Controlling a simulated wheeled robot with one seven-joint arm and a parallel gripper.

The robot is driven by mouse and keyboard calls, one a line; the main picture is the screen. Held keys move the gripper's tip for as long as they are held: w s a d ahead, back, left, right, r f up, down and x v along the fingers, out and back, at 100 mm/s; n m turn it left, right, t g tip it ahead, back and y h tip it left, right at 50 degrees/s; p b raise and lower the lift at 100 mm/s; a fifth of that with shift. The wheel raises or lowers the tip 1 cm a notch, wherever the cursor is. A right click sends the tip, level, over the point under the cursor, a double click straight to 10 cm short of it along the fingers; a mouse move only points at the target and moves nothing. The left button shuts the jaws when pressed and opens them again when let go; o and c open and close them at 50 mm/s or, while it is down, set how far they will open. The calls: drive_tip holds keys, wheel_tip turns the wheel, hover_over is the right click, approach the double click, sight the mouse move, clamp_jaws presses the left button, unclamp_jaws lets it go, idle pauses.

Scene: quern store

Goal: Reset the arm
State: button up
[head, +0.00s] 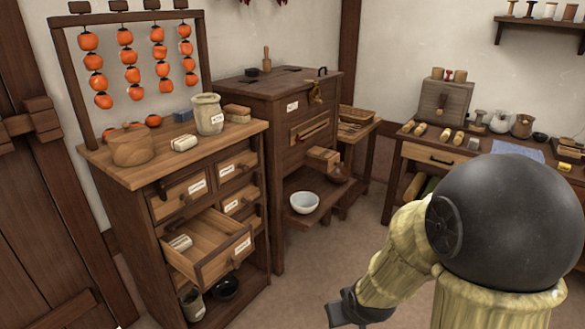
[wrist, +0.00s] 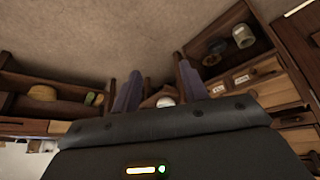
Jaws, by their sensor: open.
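My arm reaches in from the lower right of the head view, bent, with a large black joint in front. My gripper (head: 352,308) hangs low near the bottom edge, over the floor, right of the drawer cabinet. In the wrist view my gripper (wrist: 160,88) shows two separated dark fingers. It is open, and nothing shows held between them. A white bowl (wrist: 166,101) appears in the gap, well beyond the fingertips; it also shows on a low shelf in the head view (head: 304,202).
The drawer cabinet (head: 143,220) at left has one drawer (head: 215,260) pulled out, with a bundle inside. A tall brown wooden chest (head: 268,108) stands behind it. A worktable (head: 428,150) with jars stands at the back right. The floor (head: 300,270) between them is clear.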

drive_tip(key=s+d+r+m+g, duration=0.3)
drive_tip(key=s+r, duration=0.1)
drive_tip(key=s, duration=0.3)
drive_tip(key=w+a+p+v, duration=0.1)
drive_tip(key=w+p+v, duration=0.2)
drive_tip(key=p+v, duration=1.3)
drive_tip(key=w+r+p+v, duration=0.1)
drive_tip(key=w+p+v, duration=0.3)
drive_tip(key=p+v, duration=1.3)
drive_tip(key=shift+a+r+h+p, duration=0.2)
drive_tip(key=shift+r+h+p, duration=0.1)
drive_tip(key=shift+r+p, duration=0.3)
drive_tip(key=shift+s+f, duration=0.1)
drive_tip(key=shift+f, duration=0.05)
